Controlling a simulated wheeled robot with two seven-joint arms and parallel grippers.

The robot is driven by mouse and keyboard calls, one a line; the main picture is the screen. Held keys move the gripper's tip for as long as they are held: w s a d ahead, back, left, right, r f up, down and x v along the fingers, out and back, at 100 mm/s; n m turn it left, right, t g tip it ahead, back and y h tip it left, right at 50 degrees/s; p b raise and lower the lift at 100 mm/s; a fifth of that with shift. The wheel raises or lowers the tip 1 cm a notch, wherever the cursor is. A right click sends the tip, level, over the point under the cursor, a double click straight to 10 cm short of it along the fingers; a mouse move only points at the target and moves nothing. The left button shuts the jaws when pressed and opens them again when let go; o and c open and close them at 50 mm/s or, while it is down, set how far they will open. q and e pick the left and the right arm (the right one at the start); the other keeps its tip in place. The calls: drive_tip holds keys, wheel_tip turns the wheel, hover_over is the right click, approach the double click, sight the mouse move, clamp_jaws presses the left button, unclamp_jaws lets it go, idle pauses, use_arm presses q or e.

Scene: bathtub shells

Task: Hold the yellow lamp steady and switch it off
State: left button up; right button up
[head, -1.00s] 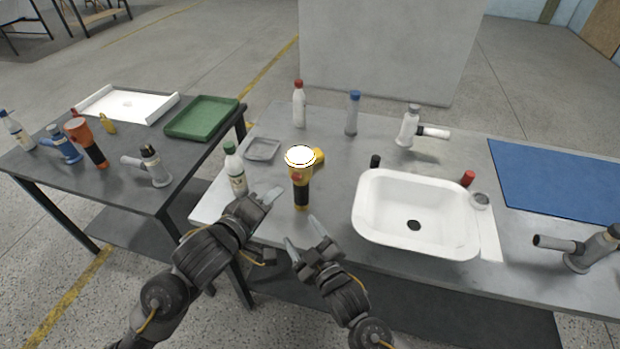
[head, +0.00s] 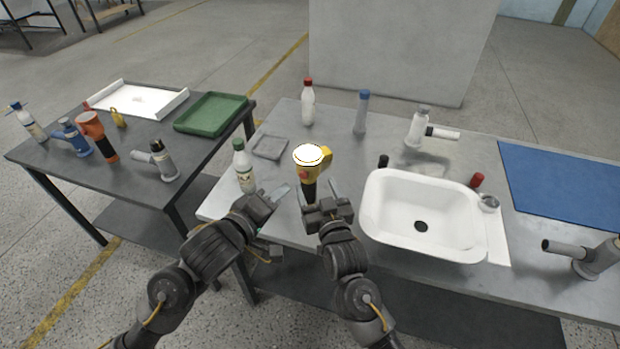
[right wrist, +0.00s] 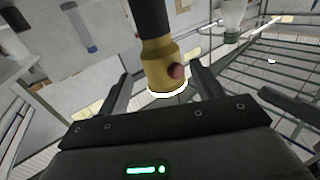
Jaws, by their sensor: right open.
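The yellow lamp (head: 326,165) stands upright on the grey table, left of the sink, with its round top glowing white and its black handle below. A red button (head: 304,174) is on its side. In the right wrist view the lamp (right wrist: 158,62) appears upside down, with the button (right wrist: 176,72) facing the camera. My right gripper (head: 319,188) is open at the near side of the lamp. Its fingers (right wrist: 162,88) lie either side of the lamp head in that view, with gaps. My left gripper (head: 277,195) is left of the lamp, apart from it; its jaw opening is unclear.
A green-capped bottle (head: 244,168) stands close left of my left gripper. A white sink (head: 380,225) is right of the lamp, with a black-capped item (head: 383,161) behind. A grey dish (head: 270,147) and red-capped bottle (head: 307,105) stand farther back.

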sight(311, 184)
drive_tip(key=f, duration=0.3)
drive_tip(key=shift+w+f, duration=0.2)
drive_tip(key=shift+w, duration=0.05)
drive_tip(key=x, duration=0.7)
drive_tip(key=c, duration=1.2)
use_arm(q)
clamp_jaws()
idle(0.5)
